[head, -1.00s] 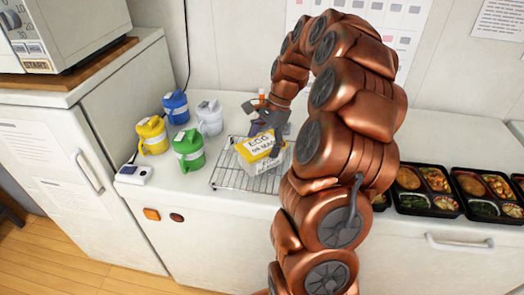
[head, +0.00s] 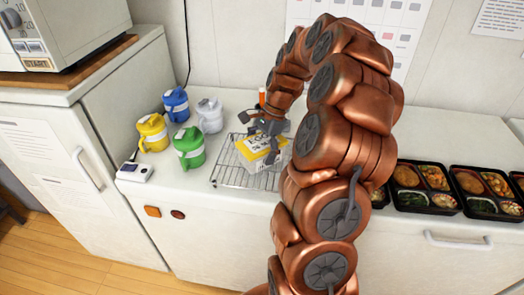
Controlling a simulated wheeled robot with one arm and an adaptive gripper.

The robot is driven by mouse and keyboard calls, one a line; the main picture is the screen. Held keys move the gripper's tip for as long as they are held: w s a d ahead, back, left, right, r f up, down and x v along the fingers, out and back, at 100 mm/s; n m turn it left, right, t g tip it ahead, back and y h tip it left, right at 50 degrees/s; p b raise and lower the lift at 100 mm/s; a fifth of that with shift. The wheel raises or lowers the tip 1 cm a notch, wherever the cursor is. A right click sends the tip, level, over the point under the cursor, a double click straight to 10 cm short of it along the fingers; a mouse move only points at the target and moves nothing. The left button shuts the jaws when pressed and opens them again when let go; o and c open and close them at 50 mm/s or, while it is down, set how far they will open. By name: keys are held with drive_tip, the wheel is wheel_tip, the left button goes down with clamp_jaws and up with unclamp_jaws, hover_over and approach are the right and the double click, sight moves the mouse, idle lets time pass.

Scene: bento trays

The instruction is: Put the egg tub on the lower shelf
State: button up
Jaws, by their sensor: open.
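The egg tub (head: 254,149), a white tub with a yellow lid and a printed label, sits on a wire rack (head: 228,177) on the white counter. My gripper (head: 271,143) is open, pointing down over the tub's back right part, and it covers part of the label. I cannot tell whether its fingers touch the tub. No shelf that I can clearly identify as the lower one shows in the head view.
Blue (head: 176,105), yellow (head: 152,132), green (head: 188,147) and white (head: 210,116) jugs stand left of the rack. A small white device (head: 135,172) lies at the counter's front left. Black bento trays (head: 427,210) line the right side.

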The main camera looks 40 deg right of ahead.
sight(258, 143)
idle(0.3)
drive_tip(key=shift+f, duration=0.1)
drive_tip(key=c, duration=1.3)
drive_tip(key=shift+c, duration=0.3)
drive_tip(key=shift+r, duration=0.3)
drive_tip(key=shift+w+r+b, duration=0.1)
drive_tip(key=shift+r+b, duration=0.5)
drive_tip(key=shift+r, duration=1.05)
drive_tip(key=s+a+r+b, duration=0.1)
drive_tip(key=s+a+b, duration=0.1)
drive_tip(key=s+a, duration=0.2)
drive_tip(key=s+a+b, duration=0.2)
drive_tip(key=s+a, duration=0.1)
drive_tip(key=s, duration=0.7)
drive_tip(key=shift+a+r, duration=0.35)
drive_tip(key=shift+a, duration=0.05)
